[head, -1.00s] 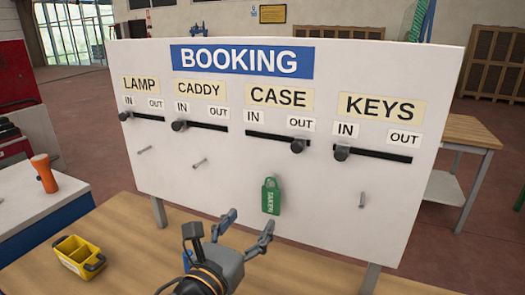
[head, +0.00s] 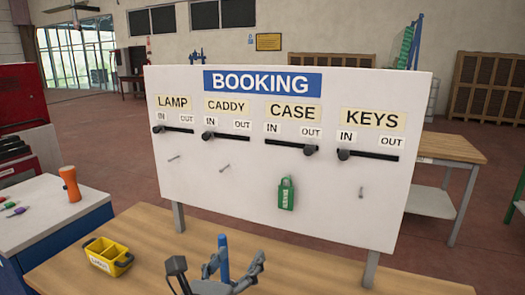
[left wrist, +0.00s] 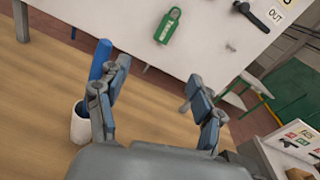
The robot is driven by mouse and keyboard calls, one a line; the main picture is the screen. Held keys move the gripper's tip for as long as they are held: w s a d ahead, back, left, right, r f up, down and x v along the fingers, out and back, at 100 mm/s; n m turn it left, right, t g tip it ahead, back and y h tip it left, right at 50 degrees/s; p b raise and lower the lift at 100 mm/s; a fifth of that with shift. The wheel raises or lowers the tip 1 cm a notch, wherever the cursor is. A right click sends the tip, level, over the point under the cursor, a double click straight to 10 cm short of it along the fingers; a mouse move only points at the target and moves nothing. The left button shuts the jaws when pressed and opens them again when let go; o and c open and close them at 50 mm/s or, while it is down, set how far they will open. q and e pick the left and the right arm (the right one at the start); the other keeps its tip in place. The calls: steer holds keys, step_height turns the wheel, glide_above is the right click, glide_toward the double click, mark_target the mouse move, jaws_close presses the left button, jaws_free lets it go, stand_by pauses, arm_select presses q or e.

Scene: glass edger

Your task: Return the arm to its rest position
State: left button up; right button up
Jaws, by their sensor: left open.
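My left gripper (head: 234,266) is at the bottom of the head view, in front of and below the board. It is open, with nothing between its fingers; in the left wrist view its fingers (left wrist: 156,76) are spread over the wooden table. A green tag (head: 286,193) hangs on the white board (head: 230,190) under CASE, apart from the gripper; the left wrist view shows it too (left wrist: 168,26). The CASE slider (head: 310,150) is at OUT. The LAMP (head: 157,129), CADDY (head: 207,135) and KEYS (head: 344,154) sliders are at IN. My right gripper is not in view.
A blue upright rod (head: 223,256) stands close to the left gripper, with a white cup (left wrist: 81,128) by it. A yellow caddy (head: 108,254) is on the table at left. An orange lamp (head: 70,184) stands on a side bench. The front table (head: 330,272) has bare room at right.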

arm_select(q)
steer(key=s+a+f+n+g+y, duration=0.2)
steer(key=s+a+f+n+g, duration=0.15)
steer(key=f+n, duration=0.5)
steer(key=s+a+f+n+g+y, duration=0.2)
steer(key=s+a+f+n, duration=0.15)
steer(key=f+n, duration=0.55)
steer(key=s+a+f+n+g+y, duration=0.1)
steer(key=s+a+f+n+g, duration=0.4)
steer(key=s+n, duration=0.4)
steer(key=s+a+f+n+g+y, duration=0.15)
steer(key=s+a+f+n, duration=0.25)
steer(key=s+f+n, duration=0.5)
step_height(320, 180, down, 27)
steer(key=s+g+b, duration=0.2)
steer(key=s+a+f+g+b, duration=0.1)
steer(key=s+a+f, duration=0.1)
steer(key=s+f, duration=1.4)
steer(key=shift+s+a+f, duration=0.15)
steer(key=shift+a+f, duration=0.1)
steer(key=shift+f, duration=0.2)
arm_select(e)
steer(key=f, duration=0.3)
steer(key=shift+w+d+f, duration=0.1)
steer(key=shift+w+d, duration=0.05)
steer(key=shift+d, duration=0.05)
